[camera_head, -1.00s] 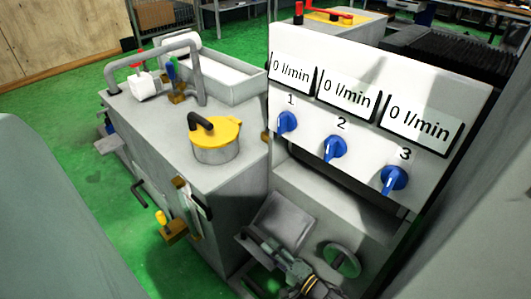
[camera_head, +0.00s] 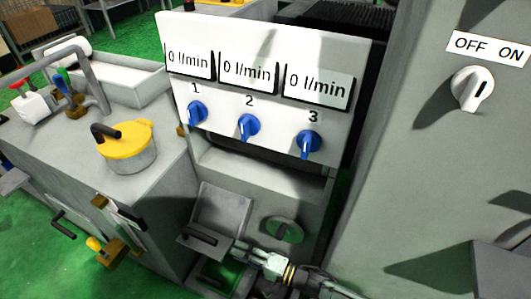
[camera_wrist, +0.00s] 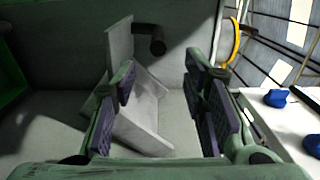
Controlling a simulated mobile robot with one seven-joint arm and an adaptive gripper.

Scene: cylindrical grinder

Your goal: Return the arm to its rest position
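My gripper (camera_head: 240,250) is low in front of the machine in the head view, just right of a grey open flap with a black handle (camera_head: 197,237). The rest of my arm runs off to the lower right. In the wrist view my gripper (camera_wrist: 160,75) has its two fingers wide apart with nothing held between them. The grey flap (camera_wrist: 140,115) shows behind and between the fingers, with its black handle (camera_wrist: 152,40) above. I cannot tell how far the fingertips are from the flap, but they appear apart from it.
The white panel (camera_head: 265,92) carries blue knobs (camera_head: 248,127) and 0 l/min displays. A grey cabinet with an OFF/ON switch (camera_head: 472,88) stands right. The grey tank (camera_head: 60,150) with a yellow-lidded pot (camera_head: 128,147) stands left.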

